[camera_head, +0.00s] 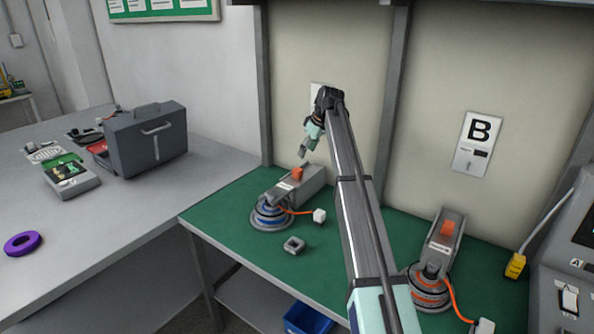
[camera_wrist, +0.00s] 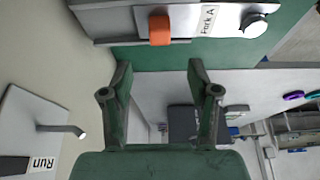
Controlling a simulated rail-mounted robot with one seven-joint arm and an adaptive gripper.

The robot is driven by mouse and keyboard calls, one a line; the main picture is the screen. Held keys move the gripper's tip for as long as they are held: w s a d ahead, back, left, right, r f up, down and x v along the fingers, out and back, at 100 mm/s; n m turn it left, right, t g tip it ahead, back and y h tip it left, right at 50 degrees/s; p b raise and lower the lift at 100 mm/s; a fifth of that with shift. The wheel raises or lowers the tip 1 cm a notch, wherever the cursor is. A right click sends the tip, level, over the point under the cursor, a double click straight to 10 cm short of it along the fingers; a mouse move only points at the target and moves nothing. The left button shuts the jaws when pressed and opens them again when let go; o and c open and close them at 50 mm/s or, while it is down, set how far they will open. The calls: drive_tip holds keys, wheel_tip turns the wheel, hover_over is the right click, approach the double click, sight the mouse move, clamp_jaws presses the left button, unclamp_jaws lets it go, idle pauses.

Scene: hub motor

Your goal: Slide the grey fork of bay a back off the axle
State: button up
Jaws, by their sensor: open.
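In bay a, on the left of the green bench, the grey fork (camera_head: 313,182) carries an orange tab (camera_head: 298,174) and reaches toward the hub motor (camera_head: 269,215) with blue rings. I cannot tell how the fork sits on the axle, which is too small to make out. In the wrist view the orange tab (camera_wrist: 160,29) stands on a grey part with a "Park A" label (camera_wrist: 208,20). My gripper (camera_head: 307,148) is above and behind the tab, apart from it. In the wrist view my gripper (camera_wrist: 160,68) is open and empty, its fingers either side of the tab's line.
An orange cable runs from the motor to a white plug (camera_head: 319,215). Bay B (camera_head: 477,143) at right has a similar fork (camera_head: 446,233). The back wall is close behind my gripper. A grey case (camera_head: 146,139) stands on the left table.

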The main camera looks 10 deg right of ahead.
sight(298, 169)
drive_tip(key=p+x, duration=0.1)
drive_tip(key=x, duration=1)
drive_tip(key=shift+w+f, duration=0.15)
drive_tip(key=shift+w, duration=0.05)
clamp_jaws()
